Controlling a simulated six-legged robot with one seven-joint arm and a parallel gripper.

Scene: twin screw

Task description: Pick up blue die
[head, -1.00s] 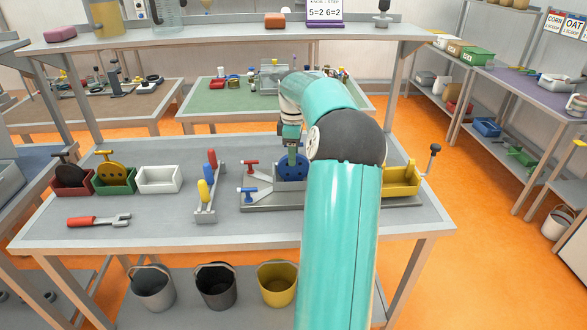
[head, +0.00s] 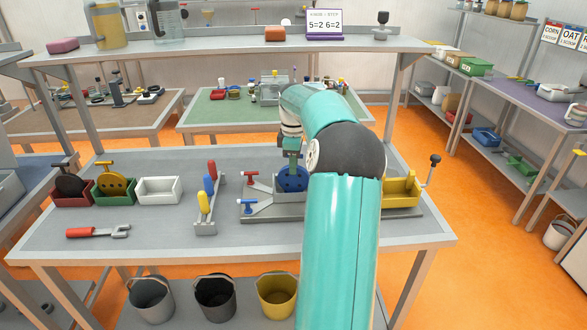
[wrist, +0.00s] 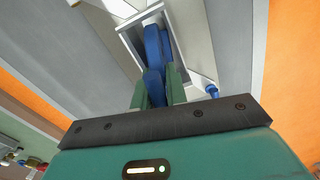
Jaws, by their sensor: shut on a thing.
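The blue die (head: 291,181) is a round blue disc standing upright in the grey machine (head: 290,212) on the bench. It also shows in the wrist view (wrist: 154,47), standing in a narrow pale-walled slot. My gripper (wrist: 158,88) reaches down from above and is shut on the die's blue upper part, with a green finger on each side. In the head view my gripper (head: 293,158) is just above the disc, and my arm covers part of the machine. The die's lower edge is hidden.
A red-handled lever (head: 249,178) and a blue-handled lever (head: 249,203) sit left of the die. A rack (head: 206,215) with coloured handles, a white bin (head: 159,190), a green bin (head: 113,197) and a red bin (head: 73,194) stand further left.

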